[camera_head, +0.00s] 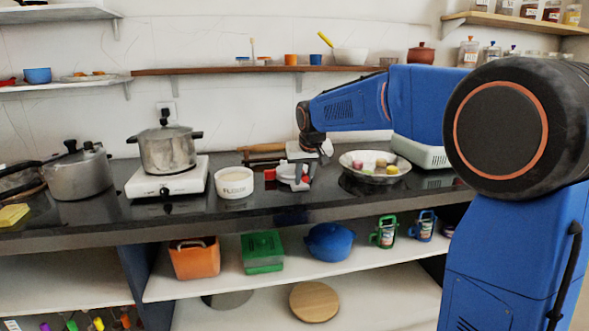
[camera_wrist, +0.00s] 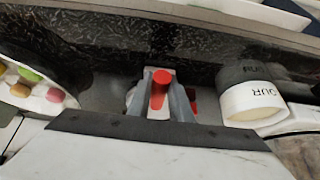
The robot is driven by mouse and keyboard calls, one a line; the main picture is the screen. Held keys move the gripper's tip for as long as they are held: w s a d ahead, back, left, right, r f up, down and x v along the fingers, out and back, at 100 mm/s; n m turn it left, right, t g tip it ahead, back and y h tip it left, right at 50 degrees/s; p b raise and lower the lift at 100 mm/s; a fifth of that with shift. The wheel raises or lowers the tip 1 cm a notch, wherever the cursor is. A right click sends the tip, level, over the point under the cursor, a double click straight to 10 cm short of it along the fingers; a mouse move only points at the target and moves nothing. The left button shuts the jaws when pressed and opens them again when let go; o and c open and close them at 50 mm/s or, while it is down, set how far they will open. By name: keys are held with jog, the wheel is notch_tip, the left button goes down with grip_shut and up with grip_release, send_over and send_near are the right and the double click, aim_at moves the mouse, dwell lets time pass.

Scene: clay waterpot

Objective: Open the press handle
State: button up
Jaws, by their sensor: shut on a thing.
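The press (camera_head: 292,172) is a small white and grey device on the dark counter, between the flour bowl and the metal dish. Its red handle (camera_wrist: 160,82) shows in the wrist view between two grey fingers. My gripper (camera_head: 299,172) reaches down over the press from the right in the head view. In the wrist view my gripper (camera_wrist: 161,98) is shut on the red handle. The fingers and wrist hide much of the press body, so I cannot tell how far its handle is raised.
A white flour bowl (camera_head: 234,183) stands close on the left, also seen in the wrist view (camera_wrist: 254,103). A metal dish (camera_head: 348,168) with colored pieces is close on the right. A pot (camera_head: 167,150) sits on a white stove (camera_head: 190,184). A wooden shelf (camera_head: 220,70) runs above.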

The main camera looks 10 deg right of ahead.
jog(key=shift+r, duration=0.1)
jog(key=shift+w+r, duration=0.2)
jog(key=shift+r, duration=0.65)
jog(key=shift+w+r, duration=0.2)
jog(key=shift+r, duration=0.65)
jog(key=shift+w+r, duration=0.35)
jog(key=shift+r, duration=0.5)
jog(key=shift+w+r, duration=0.3)
jog(key=shift+r, duration=0.55)
jog(key=shift+w+r, duration=0.5)
jog(key=shift+r, duration=0.3)
jog(key=shift+w+r, duration=0.45)
jog(key=shift+r, duration=0.3)
